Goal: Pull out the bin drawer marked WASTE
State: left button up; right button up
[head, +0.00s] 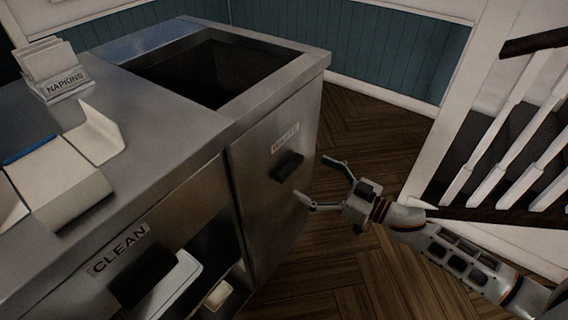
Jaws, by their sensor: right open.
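The bin drawer (262,210) is a tall metal front at the right end of the steel counter, and it looks flush with the counter. Its pale label (285,138) is too blurred to read with certainty. A dark handle (288,166) sticks out below the label. My right gripper (319,182) is open and empty, just right of the handle, with its fingers pointing toward it. A gap shows between the fingers and the handle. My left gripper is not in view.
The counter top has a dark rectangular opening (210,69) above the bin front. A drawer marked CLEAN (118,248) and an open shelf are at the lower left. A napkin holder (57,80) stands on the counter. A white stair railing (500,130) is at the right, close to my right arm.

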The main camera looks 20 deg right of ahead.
aim_at(285, 162)
jog(key=shift+b+x, duration=0.4)
jog(key=shift+x, duration=3.1)
jog(key=shift+s+d+r, duration=0.1)
jog(key=shift+s+r, duration=0.05)
jog(key=shift+r, duration=0.05)
jog(key=c, duration=1.6)
